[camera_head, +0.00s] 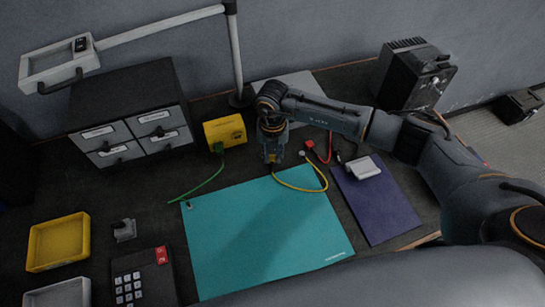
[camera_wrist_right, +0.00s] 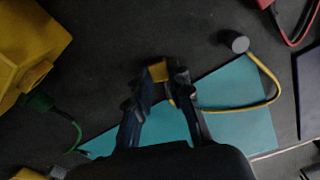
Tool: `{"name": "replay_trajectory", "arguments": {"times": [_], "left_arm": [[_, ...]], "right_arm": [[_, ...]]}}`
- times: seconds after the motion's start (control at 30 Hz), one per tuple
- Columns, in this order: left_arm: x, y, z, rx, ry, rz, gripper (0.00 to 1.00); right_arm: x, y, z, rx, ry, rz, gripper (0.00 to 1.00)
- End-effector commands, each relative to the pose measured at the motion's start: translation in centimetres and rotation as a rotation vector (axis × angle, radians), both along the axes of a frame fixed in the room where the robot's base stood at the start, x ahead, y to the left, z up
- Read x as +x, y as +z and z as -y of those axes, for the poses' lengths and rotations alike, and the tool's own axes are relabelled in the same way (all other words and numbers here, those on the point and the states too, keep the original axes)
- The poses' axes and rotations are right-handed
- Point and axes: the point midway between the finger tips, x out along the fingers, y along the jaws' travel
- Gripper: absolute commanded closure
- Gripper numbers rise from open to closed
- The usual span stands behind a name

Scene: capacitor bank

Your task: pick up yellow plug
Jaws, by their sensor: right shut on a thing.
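The yellow plug (camera_wrist_right: 158,71) sits between the fingertips of my right gripper (camera_wrist_right: 160,78) in the right wrist view. The gripper is shut on it. A yellow cable (camera_head: 312,190) curves from the gripper over the teal mat's edge to a grey round end (camera_wrist_right: 235,42). In the head view my right gripper (camera_head: 271,158) points down at the back edge of the teal mat (camera_head: 260,240), and it hides the plug there. My left gripper is not in view.
A yellow box (camera_head: 225,131) with a green cable (camera_head: 205,184) stands left of the gripper. A red cable (camera_head: 320,152) and a purple mat (camera_head: 380,205) lie to the right. A drawer cabinet (camera_head: 130,115) is at the back left. The teal mat is mostly clear.

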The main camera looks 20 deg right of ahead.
Motion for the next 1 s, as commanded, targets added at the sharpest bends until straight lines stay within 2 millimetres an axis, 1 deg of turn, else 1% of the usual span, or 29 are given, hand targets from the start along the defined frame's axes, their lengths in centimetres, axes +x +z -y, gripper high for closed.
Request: {"name": "replay_trajectory", "arguments": {"times": [0.13,0.23,0.33,0.4,0.47,0.53,0.7,0.8,1.0], "left_arm": [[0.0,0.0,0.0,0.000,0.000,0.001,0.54],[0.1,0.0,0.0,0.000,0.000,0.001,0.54],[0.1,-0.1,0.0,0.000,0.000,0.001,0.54],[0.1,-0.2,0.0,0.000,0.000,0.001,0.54],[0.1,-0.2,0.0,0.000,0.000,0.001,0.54],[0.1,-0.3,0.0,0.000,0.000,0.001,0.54],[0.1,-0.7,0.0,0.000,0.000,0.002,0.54],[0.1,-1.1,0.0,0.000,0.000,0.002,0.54],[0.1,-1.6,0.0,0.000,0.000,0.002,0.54]], "right_arm": [[0.0,0.3,0.0,0.000,0.000,0.001,0.94],[0.0,0.9,0.0,0.000,0.000,0.001,0.94],[0.1,2.1,0.0,-0.001,0.000,0.003,0.94],[0.1,3.3,0.0,-0.001,0.001,0.004,0.94],[-0.8,4.1,0.0,-0.001,0.002,0.001,0.94],[-1.9,5.3,0.0,-0.003,0.003,0.002,0.94],[-5.0,9.1,-0.2,-0.002,0.005,0.004,0.94],[-7.4,9.9,-0.3,-0.002,0.005,0.000,0.94],[-11.1,11.6,-0.5,-0.002,0.003,-0.001,0.94]]}}
